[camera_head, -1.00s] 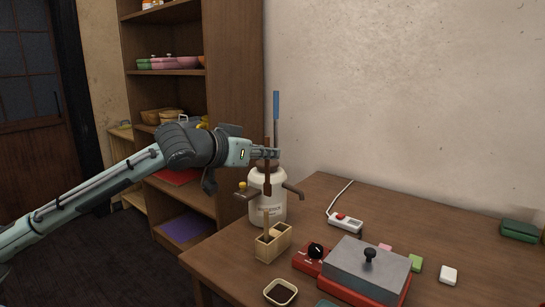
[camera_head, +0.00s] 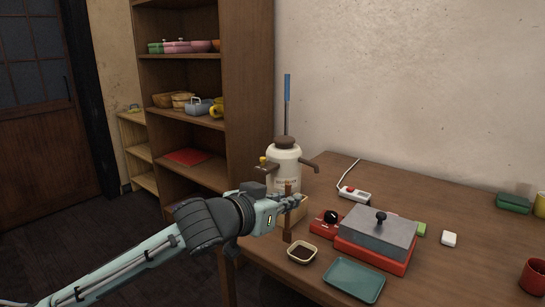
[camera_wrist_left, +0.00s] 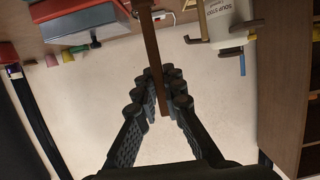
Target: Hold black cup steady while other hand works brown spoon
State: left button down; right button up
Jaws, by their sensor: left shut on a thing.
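My left gripper (camera_head: 289,202) is shut on a long brown wooden spoon (camera_head: 287,222), held roughly upright by the front left part of the table. In the left wrist view the brown spoon (camera_wrist_left: 151,45) runs between the fingers of my left gripper (camera_wrist_left: 167,88); its bowl cannot be made out. No black cup can be identified in either view. My right gripper is not in view.
A small dish with dark contents (camera_head: 302,253) is near the spoon's lower end. A wooden box (camera_head: 301,212) is behind the gripper, a white soup pot (camera_head: 283,167) beyond. A red cooker (camera_head: 372,255), teal tray (camera_head: 354,280) and red cup (camera_head: 533,276) stand rightward.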

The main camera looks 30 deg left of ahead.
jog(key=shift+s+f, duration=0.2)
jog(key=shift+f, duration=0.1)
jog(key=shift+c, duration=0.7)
pick_arm(q)
jog(key=shift+y, duration=0.3)
jog(key=s+d+f, duration=0.2)
jog(key=d+f, duration=0.1)
jog(key=f, duration=0.1)
jog(key=s+d+f, duration=0.2)
jog(key=d+f, duration=0.1)
jog(key=f, duration=0.1)
jog(key=s+d+f+b, duration=0.1)
jog(key=s+d+f, duration=0.1)
jog(key=d+f, duration=0.2)
jog(key=shift+d+f, duration=0.1)
jog(key=shift+f, duration=0.4)
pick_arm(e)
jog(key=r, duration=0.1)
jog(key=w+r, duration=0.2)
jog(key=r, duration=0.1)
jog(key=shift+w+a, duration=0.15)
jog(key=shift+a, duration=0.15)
pick_arm(q)
jog(key=shift+d, duration=0.1)
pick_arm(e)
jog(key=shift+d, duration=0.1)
